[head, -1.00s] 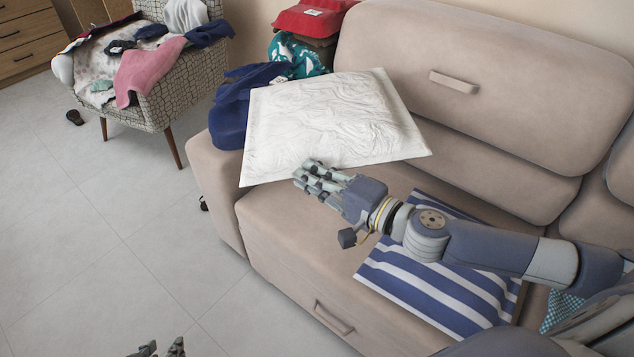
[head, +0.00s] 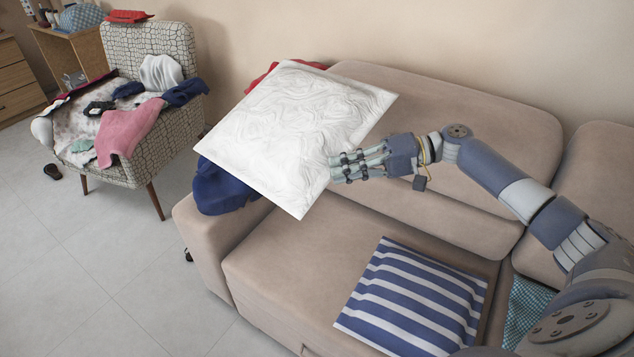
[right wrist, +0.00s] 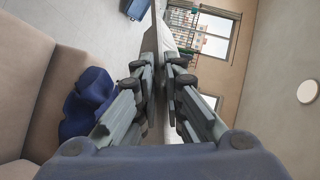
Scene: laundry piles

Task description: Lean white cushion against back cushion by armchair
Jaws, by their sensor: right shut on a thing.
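The white cushion (head: 297,125) is held up and tilted above the left end of the sofa (head: 270,260). My right gripper (head: 338,168) is shut on its right edge, with the arm reaching in from the right. In the right wrist view the fingers (right wrist: 158,85) close on the thin edge of the cushion (right wrist: 150,42). The sofa's back cushion (head: 450,125) stands behind; the white cushion hides part of its left side. The armchair (head: 155,50) stands at the far left, with clothes on its seat. My left gripper is out of view.
A blue-and-white striped cushion (head: 415,295) lies on the sofa seat. Dark blue cloth (head: 215,190) covers the sofa's left armrest, and red cloth (head: 258,77) shows behind the white cushion. A teal checked cloth (head: 525,305) lies at right. The seat left of the striped cushion is clear.

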